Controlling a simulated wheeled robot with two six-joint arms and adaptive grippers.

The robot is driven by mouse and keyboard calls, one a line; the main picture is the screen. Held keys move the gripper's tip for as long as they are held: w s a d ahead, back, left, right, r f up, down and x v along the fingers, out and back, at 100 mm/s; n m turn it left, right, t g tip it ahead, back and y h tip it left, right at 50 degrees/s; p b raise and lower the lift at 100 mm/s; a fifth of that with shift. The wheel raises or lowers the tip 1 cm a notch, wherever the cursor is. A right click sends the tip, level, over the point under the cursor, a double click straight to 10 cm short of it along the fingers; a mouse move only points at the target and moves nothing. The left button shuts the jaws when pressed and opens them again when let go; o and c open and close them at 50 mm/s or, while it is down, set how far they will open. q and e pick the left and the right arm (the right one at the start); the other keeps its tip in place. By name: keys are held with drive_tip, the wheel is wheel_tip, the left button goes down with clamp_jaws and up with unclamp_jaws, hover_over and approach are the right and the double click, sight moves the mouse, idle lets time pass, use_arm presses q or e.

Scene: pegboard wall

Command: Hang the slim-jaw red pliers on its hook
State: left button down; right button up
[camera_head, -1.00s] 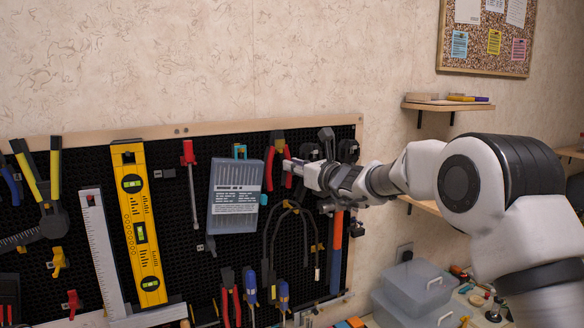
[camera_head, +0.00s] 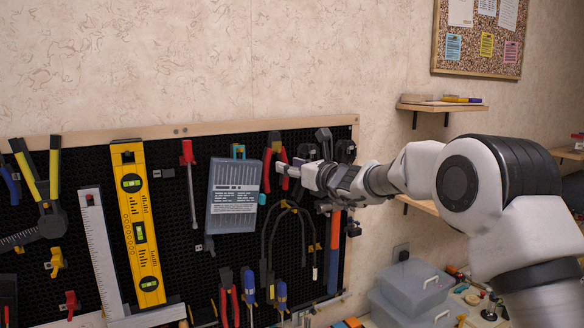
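Red-handled pliers (camera_head: 267,172) with a dark head hang upright, head up, near the top right of the pegboard. A second red-handled pair (camera_head: 235,305) is low on the board; I cannot tell for sure which has the slim jaws. My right gripper (camera_head: 283,169) reaches in from the right, with its fingertips at the right handle of the upper pliers and covering part of it. I cannot tell whether the fingers touch or grip that handle. Any hook behind the pliers is hidden. My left gripper is not in view.
A grey case (camera_head: 233,195) hangs close left of the upper pliers. A black cable-like loop (camera_head: 268,235) and an orange-blue tool (camera_head: 334,240) hang below my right gripper. A wooden shelf (camera_head: 443,106) juts out at right. Clear bins (camera_head: 408,290) stand below.

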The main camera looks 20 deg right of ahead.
drive_tip(key=shift+s+d+f, duration=0.1)
drive_tip(key=shift+d, duration=0.05)
drive_tip(key=v, duration=1.1)
drive_tip(key=shift+s, duration=0.4)
